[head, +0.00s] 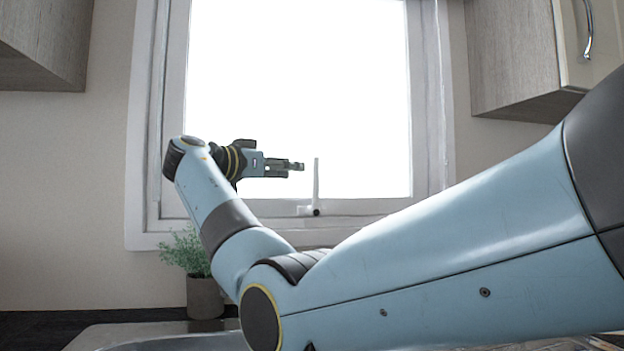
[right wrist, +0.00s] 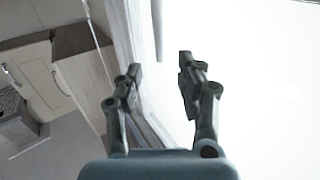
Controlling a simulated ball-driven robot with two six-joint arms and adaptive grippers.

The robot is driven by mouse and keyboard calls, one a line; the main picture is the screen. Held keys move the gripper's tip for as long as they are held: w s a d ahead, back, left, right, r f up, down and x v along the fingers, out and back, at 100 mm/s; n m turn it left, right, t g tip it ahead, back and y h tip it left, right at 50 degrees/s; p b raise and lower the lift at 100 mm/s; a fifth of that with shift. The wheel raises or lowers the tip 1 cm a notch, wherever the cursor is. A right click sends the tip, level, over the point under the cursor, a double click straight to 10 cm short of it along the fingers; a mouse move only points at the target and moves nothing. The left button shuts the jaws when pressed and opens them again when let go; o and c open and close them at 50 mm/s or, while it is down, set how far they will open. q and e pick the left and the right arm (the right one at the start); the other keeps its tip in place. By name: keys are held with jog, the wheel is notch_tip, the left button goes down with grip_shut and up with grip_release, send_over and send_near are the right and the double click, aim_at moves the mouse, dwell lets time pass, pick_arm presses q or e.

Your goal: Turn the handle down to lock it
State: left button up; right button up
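The window handle (head: 316,182) is a slim white lever standing upright on the bottom rail of the window frame, at the middle of the head view. My right gripper (head: 298,165) is just left of the lever's upper part, with a small gap between them in the picture. In the right wrist view my right gripper (right wrist: 160,70) is open and empty. A pale grey bar, which looks like the handle (right wrist: 158,30), shows beyond and between the fingertips at the top. My left gripper is not in view.
The bright window (head: 300,80) fills the middle. A potted plant (head: 205,295) stands below my right forearm, beside a metal sink (head: 100,338). Wall cabinets hang at the upper left (head: 45,45) and upper right (head: 515,60).

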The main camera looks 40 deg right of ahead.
aim_at(314, 170)
jog(key=d, duration=0.9)
jog(key=shift+w+p, duration=0.3)
jog(key=shift+p, duration=0.1)
grip_shut()
jog(key=shift+f, duration=0.2)
